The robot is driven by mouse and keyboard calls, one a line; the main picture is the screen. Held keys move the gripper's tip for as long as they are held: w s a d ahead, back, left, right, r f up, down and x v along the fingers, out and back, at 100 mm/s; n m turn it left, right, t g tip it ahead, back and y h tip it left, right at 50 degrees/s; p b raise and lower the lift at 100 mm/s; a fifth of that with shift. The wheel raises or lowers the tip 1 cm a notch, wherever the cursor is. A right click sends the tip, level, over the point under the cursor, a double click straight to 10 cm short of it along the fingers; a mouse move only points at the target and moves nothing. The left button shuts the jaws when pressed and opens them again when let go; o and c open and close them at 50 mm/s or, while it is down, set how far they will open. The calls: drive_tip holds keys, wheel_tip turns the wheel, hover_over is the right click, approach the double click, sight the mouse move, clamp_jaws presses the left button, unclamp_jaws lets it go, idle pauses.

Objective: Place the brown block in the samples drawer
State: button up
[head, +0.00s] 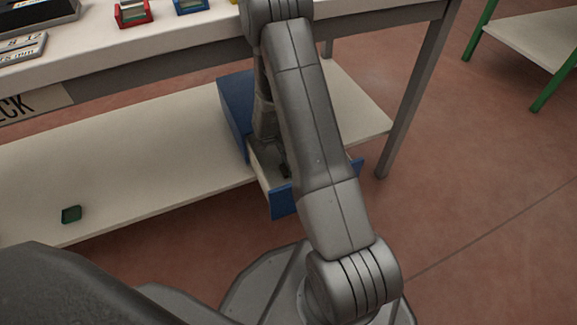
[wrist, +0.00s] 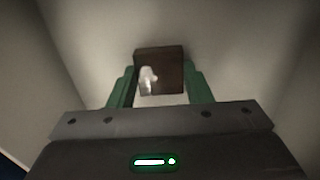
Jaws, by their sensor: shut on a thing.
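The brown block (wrist: 166,66) is between the green fingers of my gripper (wrist: 158,80) in the wrist view, with a pale patch on its face. The gripper is shut on it. Pale walls and a pale floor surround it, the inside of the open drawer. In the head view the blue-fronted drawer (head: 283,203) is pulled out of its blue cabinet (head: 237,100) on the lower shelf. My arm reaches down into the drawer and hides much of it. The block cannot be made out there. Whether it touches the drawer floor, I cannot tell.
The cabinet stands on the pale lower shelf (head: 130,190) under the worktable (head: 150,45). A small green object (head: 71,214) lies at the shelf's left. A red item (head: 132,13) and a blue item (head: 190,5) are on the tabletop. A grey table leg (head: 412,95) stands right of the drawer.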

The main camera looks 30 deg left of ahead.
drive_tip(key=shift+f, duration=0.2)
drive_tip(key=o, duration=1)
drive_tip(key=shift+o, duration=0.2)
drive_tip(key=shift+r, duration=0.1)
wheel_tip(320, 180, up, 12)
drive_tip(key=p, duration=0.5)
drive_tip(key=shift+r, duration=0.1)
